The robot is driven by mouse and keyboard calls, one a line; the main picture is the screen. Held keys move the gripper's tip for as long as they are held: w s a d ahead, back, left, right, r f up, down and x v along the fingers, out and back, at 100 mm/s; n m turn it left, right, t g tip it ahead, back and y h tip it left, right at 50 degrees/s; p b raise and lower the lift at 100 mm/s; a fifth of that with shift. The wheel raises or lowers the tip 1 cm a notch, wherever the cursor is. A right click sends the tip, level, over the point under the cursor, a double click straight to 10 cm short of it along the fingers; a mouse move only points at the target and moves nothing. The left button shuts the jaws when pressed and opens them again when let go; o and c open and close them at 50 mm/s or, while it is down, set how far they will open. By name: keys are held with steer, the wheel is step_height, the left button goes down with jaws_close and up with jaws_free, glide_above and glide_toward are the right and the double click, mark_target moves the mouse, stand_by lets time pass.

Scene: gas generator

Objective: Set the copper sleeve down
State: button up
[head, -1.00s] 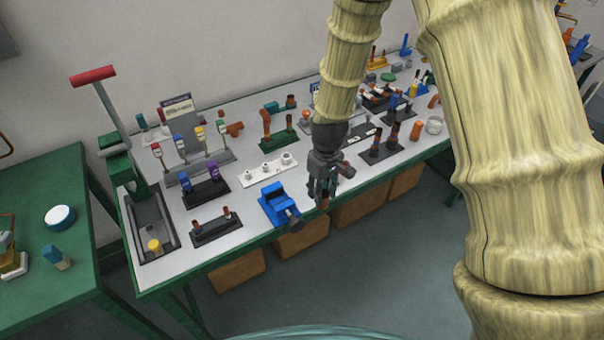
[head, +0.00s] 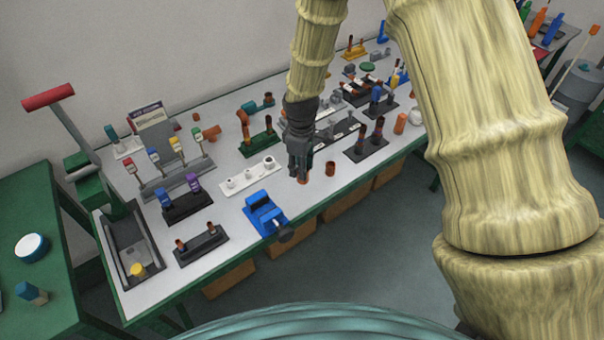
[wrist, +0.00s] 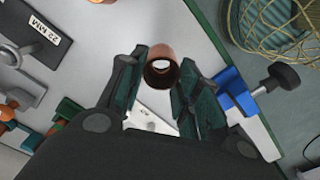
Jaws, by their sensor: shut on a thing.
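My gripper (head: 299,172) is above the bench between the blue vise and the dark stand with two copper posts. It points down and is shut on the copper sleeve (head: 304,179), which shows just below the fingertips. In the wrist view the copper sleeve (wrist: 161,68) sits between the two dark green fingers, its round opening facing the camera. I cannot tell if the sleeve touches the bench top (head: 310,205). A second copper piece (head: 330,168) stands on the bench just right of my gripper.
The blue vise (head: 264,212) stands left of my gripper, with the white block with fittings (head: 250,177) behind it. The dark two-post stand (head: 367,144) is to the right. A bare strip of bench lies in front of my gripper, up to the front edge.

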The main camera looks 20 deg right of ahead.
steer(key=shift+s+f, duration=0.1)
steer(key=shift+f, duration=0.45)
steer(key=shift+f+p, duration=0.65)
steer(key=shift+f, duration=0.9)
steer(key=shift+f, duration=0.1)
steer(key=o, duration=1)
steer(key=shift+o, duration=0.2)
step_height(320, 180, up, 12)
steer(key=b, duration=0.3)
steer(key=shift+b, duration=0.3)
